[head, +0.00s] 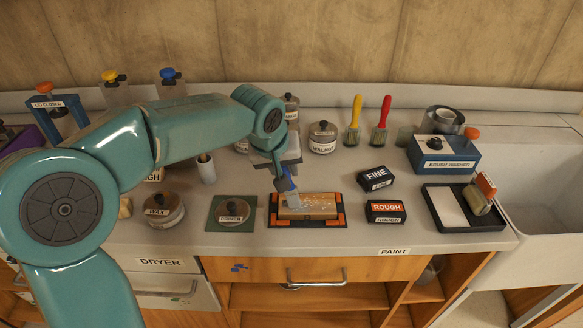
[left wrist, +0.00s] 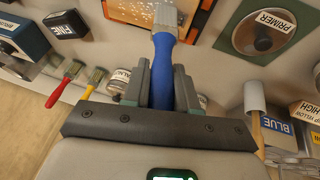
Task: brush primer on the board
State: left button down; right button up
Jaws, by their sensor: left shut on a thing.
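My left gripper (head: 282,172) is shut on the blue handle of a brush (left wrist: 165,62). The brush (head: 290,195) tilts bristles-down over the left part of the brown board (head: 318,203); I cannot tell whether the bristles touch it. Pale specks show along the board's front part. The board lies in a black holder with orange corners (head: 275,212). The primer can (head: 233,212) sits on a green mat (head: 218,224) left of the board; its label also shows in the left wrist view (left wrist: 263,35). My right gripper is not in view.
FINE (head: 376,178) and ROUGH (head: 386,211) blocks stand right of the board. A wax tin (head: 163,209) is at left. Yellow (head: 353,120) and red (head: 380,122) brushes stand behind.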

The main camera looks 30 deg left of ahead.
pick_arm(q)
jog(key=w+d, duration=0.5)
jog(key=d, duration=0.3)
jog(key=shift+w+d+p, duration=0.15)
jog(key=shift+d+p, duration=0.1)
jog(key=shift+p, duration=0.05)
dwell(2.6)
